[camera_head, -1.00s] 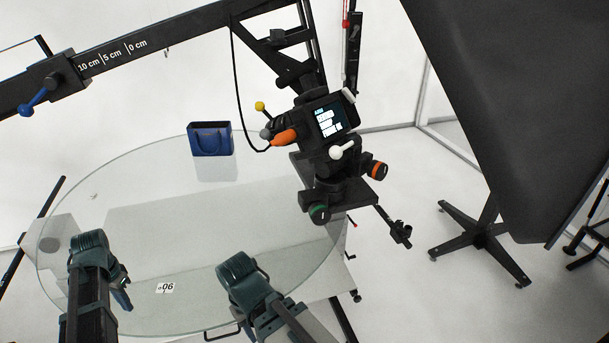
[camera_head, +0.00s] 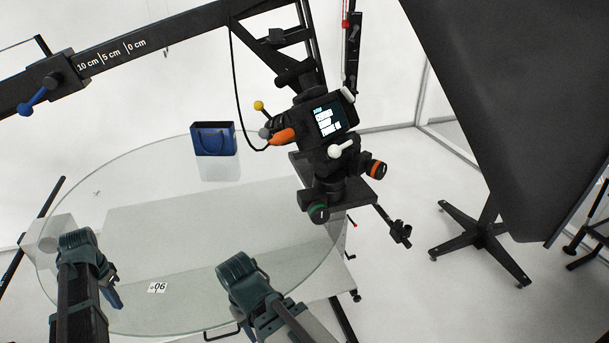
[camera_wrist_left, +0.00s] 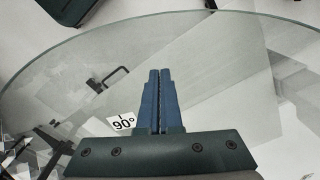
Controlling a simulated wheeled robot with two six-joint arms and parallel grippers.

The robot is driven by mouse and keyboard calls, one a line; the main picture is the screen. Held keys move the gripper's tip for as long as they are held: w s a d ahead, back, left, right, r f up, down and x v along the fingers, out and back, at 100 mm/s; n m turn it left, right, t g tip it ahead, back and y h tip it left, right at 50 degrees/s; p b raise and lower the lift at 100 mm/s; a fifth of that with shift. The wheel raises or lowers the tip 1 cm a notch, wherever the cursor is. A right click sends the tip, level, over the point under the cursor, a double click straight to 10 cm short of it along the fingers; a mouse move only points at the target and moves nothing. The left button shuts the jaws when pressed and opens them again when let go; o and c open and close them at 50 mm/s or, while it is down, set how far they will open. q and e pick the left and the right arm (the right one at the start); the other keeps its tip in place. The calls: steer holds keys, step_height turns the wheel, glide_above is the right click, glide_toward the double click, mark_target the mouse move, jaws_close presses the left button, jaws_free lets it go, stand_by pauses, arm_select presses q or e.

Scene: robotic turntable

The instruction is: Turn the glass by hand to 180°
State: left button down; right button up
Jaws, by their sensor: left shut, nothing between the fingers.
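The round clear glass (camera_head: 130,215) lies flat, with a blue bag (camera_head: 213,140) standing near its far edge. A white label (camera_head: 157,287) reading 90° sits near its front edge. My left gripper (camera_head: 117,302) is at the front left of the glass, left of the label. In the left wrist view its blue fingers (camera_wrist_left: 159,75) are together with nothing between them, over the glass, right next to the label (camera_wrist_left: 122,122). I cannot tell whether the fingertips touch the glass. My right gripper (camera_head: 240,275) shows only its dark green body at the front right edge; its fingers are hidden.
A black camera head (camera_head: 325,130) with knobs and a screen hangs at the glass's right edge from a black scaled arm (camera_head: 130,45). A large dark panel (camera_head: 500,110) fills the upper right above a wheeled stand (camera_head: 483,240). Most of the glass top is bare.

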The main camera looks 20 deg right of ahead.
mark_target(106, 303)
arm_select(q)
steer(key=shift+w+a, duration=0.15)
steer(key=shift+a, duration=0.2)
steer(key=shift+w+a, duration=0.5)
steer(key=shift+a, duration=0.25)
steer(key=shift+w+a, duration=0.45)
steer(key=shift+a, duration=0.3)
steer(key=shift+w+a, duration=0.1)
steer(key=shift+w, duration=0.05)
steer(key=shift+w+a+r, duration=0.1)
steer(key=shift+w+a, duration=0.4)
steer(key=shift+a, duration=0.2)
steer(key=shift+w+a, duration=0.45)
steer(key=shift+a, duration=0.2)
steer(key=shift+w+a, duration=1.15)
steer(key=shift+a, duration=0.2)
